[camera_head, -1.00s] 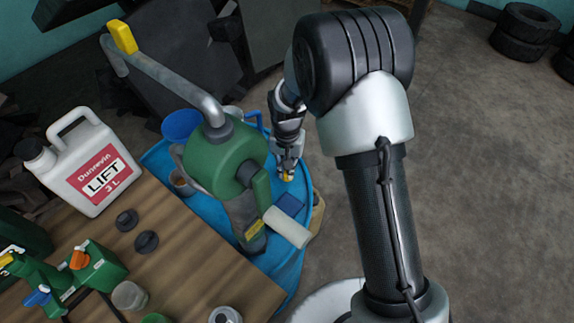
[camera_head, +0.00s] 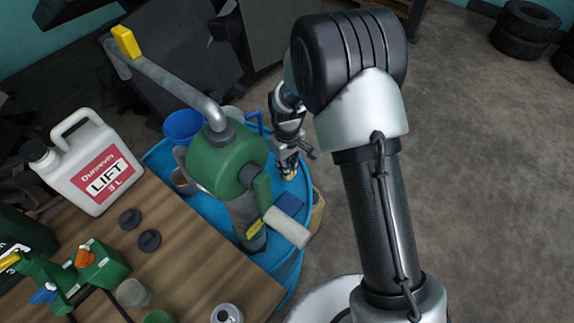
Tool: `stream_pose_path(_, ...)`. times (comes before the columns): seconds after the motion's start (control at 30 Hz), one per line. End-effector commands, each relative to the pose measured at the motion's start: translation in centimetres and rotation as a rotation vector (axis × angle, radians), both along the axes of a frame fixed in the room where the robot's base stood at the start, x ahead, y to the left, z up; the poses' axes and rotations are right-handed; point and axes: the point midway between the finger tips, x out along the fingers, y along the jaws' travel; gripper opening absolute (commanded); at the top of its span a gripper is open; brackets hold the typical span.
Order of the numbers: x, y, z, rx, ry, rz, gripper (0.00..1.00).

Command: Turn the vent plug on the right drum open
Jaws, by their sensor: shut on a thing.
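The blue drum (camera_head: 287,268) stands beside the wooden bench, with a green hand pump (camera_head: 228,165) on its top. My gripper (camera_head: 289,172) points down at the far right part of the drum top, near the rim. It is shut on a small brass-yellow piece, the vent plug (camera_head: 289,176), which is mostly hidden by the fingers. How far the plug is turned cannot be told. Only one blue drum is clearly in view.
A blue funnel (camera_head: 183,125) is behind the pump. The bench (camera_head: 190,255) holds a white jug (camera_head: 88,170).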

Motion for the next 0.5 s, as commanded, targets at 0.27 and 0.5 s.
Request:
stream_pose_path(0.27, 0.03, 0.01, 0.04, 0.0, 0.0, 0.148, 0.0)
stream_pose_path(0.5, 0.04, 0.0, 0.02, 0.0, -0.001, 0.203, 0.0)
